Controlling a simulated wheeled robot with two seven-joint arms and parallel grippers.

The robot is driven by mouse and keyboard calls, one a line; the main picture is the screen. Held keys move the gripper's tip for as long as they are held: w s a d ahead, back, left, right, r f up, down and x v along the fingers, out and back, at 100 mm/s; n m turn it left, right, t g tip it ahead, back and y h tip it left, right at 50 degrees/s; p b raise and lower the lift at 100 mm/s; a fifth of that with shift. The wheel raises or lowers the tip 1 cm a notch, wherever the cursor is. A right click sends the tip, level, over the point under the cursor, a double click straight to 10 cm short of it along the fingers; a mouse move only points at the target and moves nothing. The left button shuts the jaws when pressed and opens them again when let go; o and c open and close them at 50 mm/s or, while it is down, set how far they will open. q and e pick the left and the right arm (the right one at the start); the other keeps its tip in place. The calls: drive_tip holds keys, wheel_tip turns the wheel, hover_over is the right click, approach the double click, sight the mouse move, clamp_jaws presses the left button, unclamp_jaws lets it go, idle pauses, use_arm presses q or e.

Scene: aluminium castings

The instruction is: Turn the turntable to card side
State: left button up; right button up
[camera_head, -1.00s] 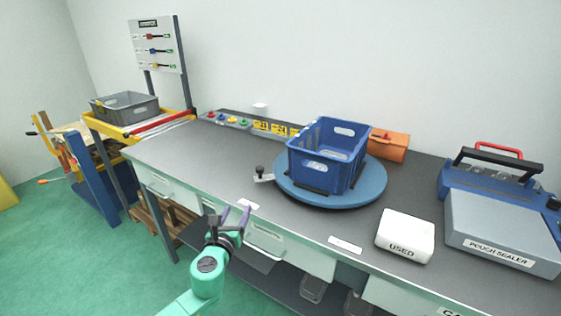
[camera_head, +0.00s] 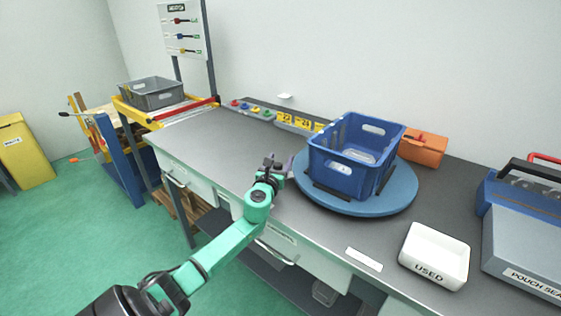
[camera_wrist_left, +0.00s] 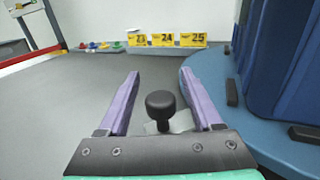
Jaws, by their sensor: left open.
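The blue round turntable (camera_head: 395,198) lies on the grey bench with a blue crate (camera_head: 345,173) on top of it. In the left wrist view the turntable's edge (camera_wrist_left: 205,88) and the crate (camera_wrist_left: 285,60) fill the right side. A black knob (camera_wrist_left: 160,105) on a light tab stands at the turntable's near left. My left gripper (camera_head: 279,165) is at the turntable's left edge. In the left wrist view its purple fingers (camera_wrist_left: 160,95) are open, one on each side of the knob, with gaps visible on both sides. My right gripper is not seen.
A white USED tray (camera_head: 435,255) and a pouch sealer (camera_head: 525,235) stand to the right. An orange box (camera_head: 422,148) is behind the turntable. Yellow number cards (camera_wrist_left: 165,40) and coloured knobs line the bench's back. The bench left of the turntable is clear.

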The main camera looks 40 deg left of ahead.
use_arm(q)
drive_tip(key=shift+w+a, duration=0.1)
drive_tip(key=shift+w, duration=0.15)
clamp_jaws()
idle(1.3)
